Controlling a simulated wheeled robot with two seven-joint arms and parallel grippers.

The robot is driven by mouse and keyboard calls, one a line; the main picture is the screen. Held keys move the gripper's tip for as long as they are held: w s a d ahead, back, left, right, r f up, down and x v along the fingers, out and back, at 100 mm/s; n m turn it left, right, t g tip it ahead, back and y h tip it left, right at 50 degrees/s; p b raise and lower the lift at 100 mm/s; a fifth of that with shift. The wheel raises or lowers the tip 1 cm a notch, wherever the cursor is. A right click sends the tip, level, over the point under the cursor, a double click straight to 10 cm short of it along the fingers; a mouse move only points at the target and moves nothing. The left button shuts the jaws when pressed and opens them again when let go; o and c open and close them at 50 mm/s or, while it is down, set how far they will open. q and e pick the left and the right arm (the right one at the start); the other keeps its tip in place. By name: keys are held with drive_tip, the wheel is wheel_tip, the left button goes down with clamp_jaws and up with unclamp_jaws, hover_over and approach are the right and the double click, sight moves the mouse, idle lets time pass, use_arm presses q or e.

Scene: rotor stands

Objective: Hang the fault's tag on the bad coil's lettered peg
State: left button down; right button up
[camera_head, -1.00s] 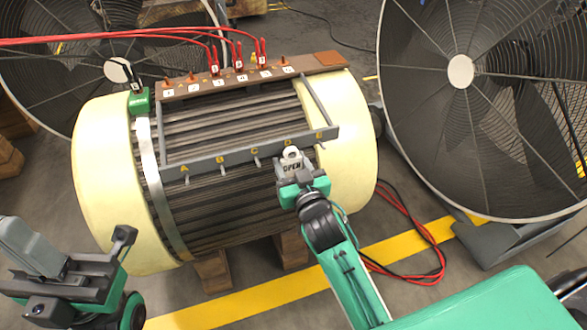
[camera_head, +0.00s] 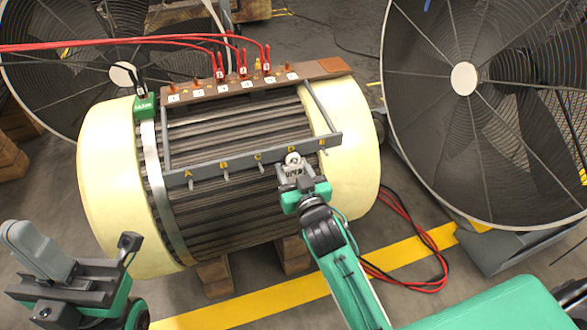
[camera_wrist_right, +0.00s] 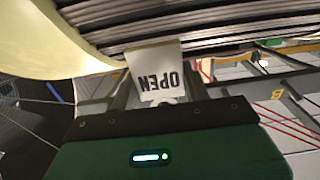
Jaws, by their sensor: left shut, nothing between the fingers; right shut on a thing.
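A pale tag reading OPEN (camera_head: 291,170), with a ring at its top, is in my right gripper (camera_head: 300,187). In the right wrist view the tag (camera_wrist_right: 160,74) hangs between the two fingers, its lettering upside down. A grey rail (camera_head: 241,164) with pegs lettered A to E crosses the front of the cream-ended coil drum (camera_head: 108,190). The tag's ring is at the rail just below the letter D; the D peg is hidden behind it, and I cannot tell whether the ring is around it. My left gripper (camera_head: 32,244) is shut and empty at lower left.
Red leads with clips (camera_head: 243,70) run to numbered terminals on the brown strip (camera_head: 318,70). A green clip (camera_head: 145,105) sits on the drum's left band. Large fans (camera_head: 463,79) stand behind and at right. Red and black cables (camera_head: 430,250) lie on the floor.

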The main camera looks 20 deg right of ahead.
drive_tip(key=shift+f, duration=0.15)
drive_tip(key=o, duration=0.8)
drive_tip(key=shift+o, duration=0.2)
drive_tip(key=shift+s, duration=0.1)
drive_tip(key=shift+s+p, duration=0.95)
drive_tip(key=shift+s, duration=1.5)
drive_tip(key=s+p, duration=0.1)
drive_tip(key=s, duration=0.4)
drive_tip(key=shift+d, duration=0.15)
